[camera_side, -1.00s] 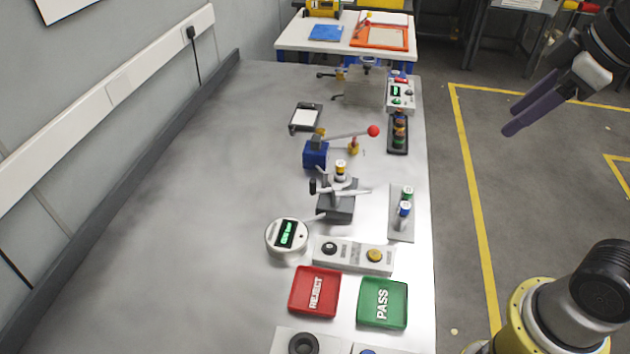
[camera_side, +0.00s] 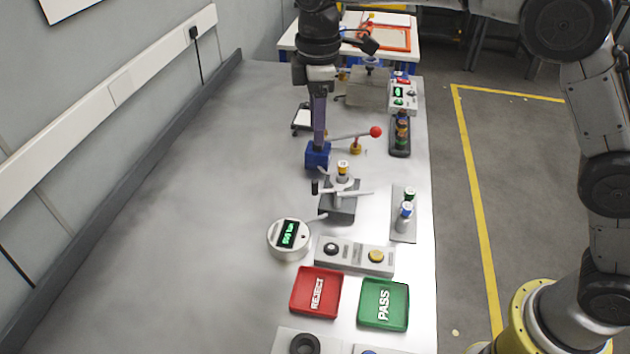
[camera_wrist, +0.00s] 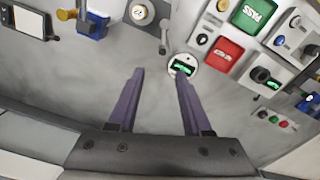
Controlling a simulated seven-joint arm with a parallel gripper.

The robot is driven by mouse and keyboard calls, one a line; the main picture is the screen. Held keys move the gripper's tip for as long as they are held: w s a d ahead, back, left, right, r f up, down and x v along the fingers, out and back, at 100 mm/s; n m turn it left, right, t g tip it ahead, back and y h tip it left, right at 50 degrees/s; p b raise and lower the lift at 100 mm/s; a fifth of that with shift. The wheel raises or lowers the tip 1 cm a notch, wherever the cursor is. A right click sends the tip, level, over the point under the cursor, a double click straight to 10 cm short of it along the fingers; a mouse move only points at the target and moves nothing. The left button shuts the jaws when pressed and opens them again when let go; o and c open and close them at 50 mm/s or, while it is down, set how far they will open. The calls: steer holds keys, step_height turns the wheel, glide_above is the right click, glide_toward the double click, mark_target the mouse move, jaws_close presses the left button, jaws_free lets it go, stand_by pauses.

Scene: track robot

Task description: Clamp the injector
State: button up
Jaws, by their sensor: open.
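A small injector with a yellow band (camera_side: 343,168) stands upright in the grey clamp fixture (camera_side: 338,206). The fixture has a pale lever with a black grip (camera_side: 315,187) on its left side. In the wrist view the injector (camera_wrist: 140,11) shows at the top edge, with the lever's dark grip (camera_wrist: 163,49) below it. My gripper (camera_side: 319,142) points down with its purple fingers, lined up in the side view with the blue block behind the fixture. In the wrist view my gripper (camera_wrist: 160,73) is wide open and empty, with bare bench between the fingers.
A round gauge with a green display (camera_side: 289,238) sits in front of the fixture. A red REJECT tray (camera_side: 316,292) and green PASS tray (camera_side: 383,304) lie nearer. A blue press with a red-knobbed lever (camera_side: 318,156) stands behind. The bench's left side is clear.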

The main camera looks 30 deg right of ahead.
mark_target(315, 181)
steer(key=f, duration=1.4)
steer(key=shift+s+a+f, duration=0.1)
steer(key=shift+a+f, duration=0.1)
steer(key=shift+a, duration=0.05)
jaws_close()
stand_by(0.9)
